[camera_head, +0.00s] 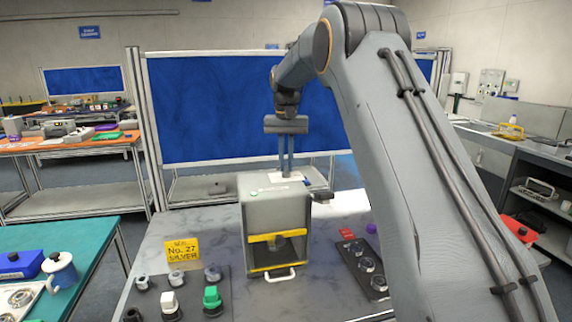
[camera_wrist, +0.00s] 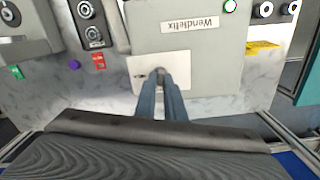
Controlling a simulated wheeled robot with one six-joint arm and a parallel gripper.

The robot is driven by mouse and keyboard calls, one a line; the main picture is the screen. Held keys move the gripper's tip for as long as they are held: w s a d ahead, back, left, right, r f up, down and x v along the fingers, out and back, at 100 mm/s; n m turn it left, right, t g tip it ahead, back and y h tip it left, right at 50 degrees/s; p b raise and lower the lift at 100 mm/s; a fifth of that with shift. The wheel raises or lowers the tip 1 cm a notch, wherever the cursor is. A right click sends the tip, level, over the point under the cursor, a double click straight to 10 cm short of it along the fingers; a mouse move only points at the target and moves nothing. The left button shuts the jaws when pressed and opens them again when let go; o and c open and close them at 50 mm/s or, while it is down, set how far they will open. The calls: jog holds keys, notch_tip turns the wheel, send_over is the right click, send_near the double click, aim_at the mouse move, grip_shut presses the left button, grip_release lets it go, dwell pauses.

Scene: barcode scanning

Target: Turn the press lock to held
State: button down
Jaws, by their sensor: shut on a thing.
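The press (camera_head: 258,215) is a grey box with yellow bars and a white front handle, standing on the grey table in the head view. A white plate (camera_wrist: 182,66) is on its top, with a small dark mark on the plate's left part in the wrist view. My gripper (camera_head: 286,176) points straight down at the top of the press. In the wrist view, its blue fingers close on a small grey lock knob (camera_wrist: 160,71) on the plate. The fingers hide most of the knob, so its turn angle cannot be told.
A yellow sign (camera_head: 182,250) reading "No. 27 SILVER" stands left of the press, behind a dark tray with several knobs and switches. A dark panel (camera_head: 362,262) with round sockets lies to the right. A blue screen (camera_head: 220,100) stands behind the table.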

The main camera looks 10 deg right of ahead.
aim_at(286, 167)
jog(key=m+b, duration=0.1)
jog(key=m, duration=1)
jog(key=shift+m+b, duration=0.35)
jog(key=shift+m, duration=1.55)
jog(key=c, duration=1.8)
grip_release()
jog(key=shift+c, duration=0.2)
jog(key=shift+r+b, duration=1.45)
jog(key=shift+r, duration=2.5)
